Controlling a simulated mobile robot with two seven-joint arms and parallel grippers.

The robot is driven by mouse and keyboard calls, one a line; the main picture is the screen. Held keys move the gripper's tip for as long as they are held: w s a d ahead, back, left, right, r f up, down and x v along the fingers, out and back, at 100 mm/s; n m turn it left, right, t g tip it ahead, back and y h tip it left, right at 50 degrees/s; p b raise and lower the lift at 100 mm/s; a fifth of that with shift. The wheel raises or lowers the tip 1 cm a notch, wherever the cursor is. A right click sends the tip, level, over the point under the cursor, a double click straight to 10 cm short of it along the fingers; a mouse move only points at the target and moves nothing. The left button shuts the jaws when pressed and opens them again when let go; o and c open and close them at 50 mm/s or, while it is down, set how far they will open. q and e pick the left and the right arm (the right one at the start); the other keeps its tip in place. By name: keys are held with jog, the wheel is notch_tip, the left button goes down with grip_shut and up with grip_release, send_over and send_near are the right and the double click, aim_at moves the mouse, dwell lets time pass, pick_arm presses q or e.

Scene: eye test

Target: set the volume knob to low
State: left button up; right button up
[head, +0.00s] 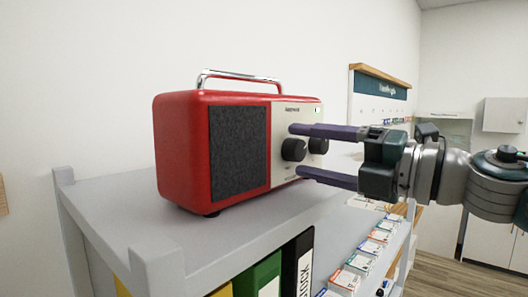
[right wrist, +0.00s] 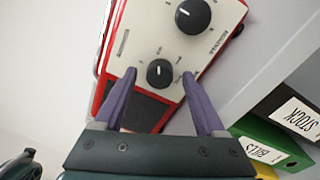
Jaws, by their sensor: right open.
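A red radio (head: 238,150) stands on a grey shelf, with a cream panel bearing two dark round knobs. One knob (head: 293,149) is nearer the speaker grille; the other knob (head: 318,146) is partly behind my upper finger. My right gripper (head: 297,151) is open, its purple fingers reaching to the panel above and below the nearer knob. In the right wrist view the smaller knob (right wrist: 159,73) lies between the fingertips, with a gap each side. Its pale mark points up in the picture, among small labels I cannot read. The larger knob (right wrist: 193,15) is beyond. My left gripper is not in view.
The grey shelf top (head: 110,205) is bare left of the radio. Binders (head: 262,277) stand below it, and several small boxes (head: 357,264) line a lower level at the right. A board (head: 380,95) stands behind. The radio has a metal handle (head: 240,79).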

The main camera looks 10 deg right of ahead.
jog(key=shift+d, duration=0.1)
jog(key=b+v, duration=0.6)
jog(key=v, duration=0.3)
jog(key=shift+s, duration=0.4)
jog(key=shift+d, duration=0.15)
